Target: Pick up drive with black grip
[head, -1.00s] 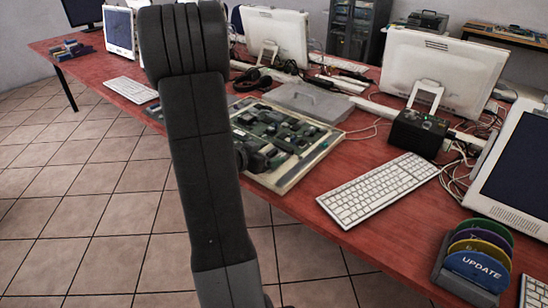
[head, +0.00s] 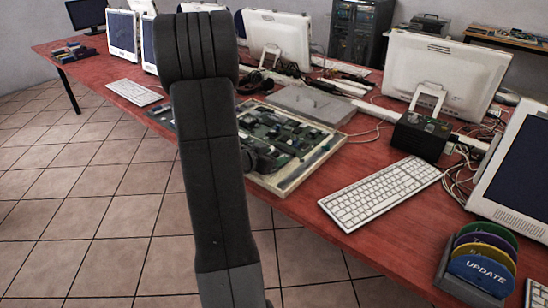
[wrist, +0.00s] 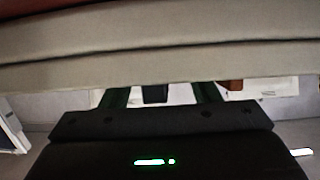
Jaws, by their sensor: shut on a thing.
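In the wrist view my gripper (wrist: 160,88) shows its dark body with a green light and two dark green fingers. It is shut on a small black piece (wrist: 155,95) between the fingers, which looks like the black grip of the drive. The rest of the drive is hidden behind a wide beige band (wrist: 160,68) across the view. In the head view my arm covers the gripper. It stands in front of a light-framed tray (head: 322,160) of green circuit boards on the red table.
The red table (head: 300,200) also holds a keyboard (head: 382,193), a black box (head: 420,137), a grey case (head: 312,104), white monitors (head: 447,72) and a disc holder (head: 478,268) at the front right. Loose cables lie at the back. The tiled floor (head: 90,200) at the left is clear.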

